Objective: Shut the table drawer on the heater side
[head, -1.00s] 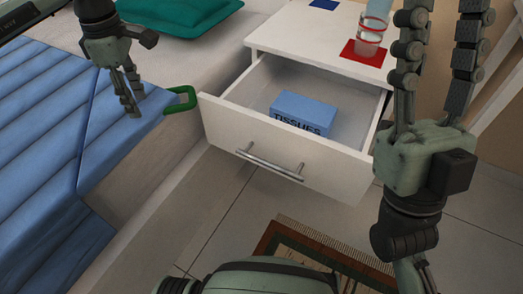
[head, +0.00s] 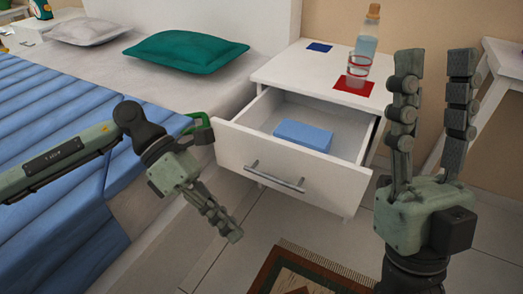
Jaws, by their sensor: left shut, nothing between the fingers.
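A white bedside table (head: 280,72) has its drawer (head: 325,185) pulled well out. The drawer front carries a metal bar handle (head: 272,178). A blue tissue box (head: 303,135) lies inside the drawer. My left gripper (head: 228,234) is shut and empty; its fingers point down and right, in front of the drawer and lower left of the handle, with no visible contact. My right gripper (head: 434,62) is open and empty, fingers up, to the right of the drawer and covering part of the view there. No heater shows.
A bottle (head: 368,35) and a glass (head: 358,67) stand by a red mat (head: 350,87) on the tabletop. A rug (head: 300,272) lies on the tiled floor in front.

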